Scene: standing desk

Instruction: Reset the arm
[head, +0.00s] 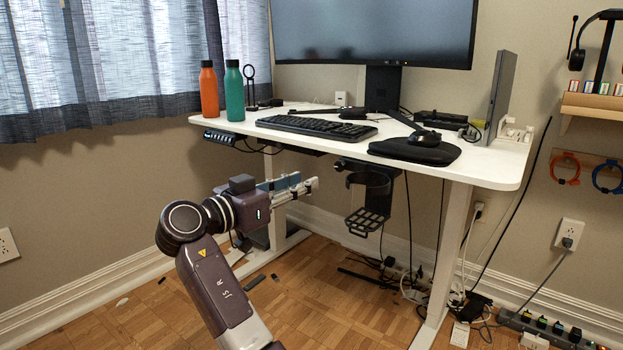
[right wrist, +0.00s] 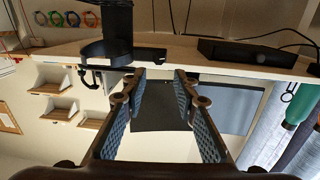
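My right arm comes up from the bottom of the head view, with its gripper (head: 305,186) in front of and below the desk's front edge. In the right wrist view the right gripper (right wrist: 152,78) has its two blue-padded fingers apart. Nothing is held between them. My left gripper is in neither view. The white standing desk (head: 500,170) is behind the gripper, and a black under-desk holder (head: 366,222) hangs to the gripper's right, apart from it.
On the desk are an orange bottle (head: 209,90), a green bottle (head: 234,92), a keyboard (head: 315,126), a mouse (head: 424,138) on a dark pad and a monitor (head: 375,35). Cables and a power strip (head: 545,330) lie at the lower right. Floor at the lower left is mostly clear.

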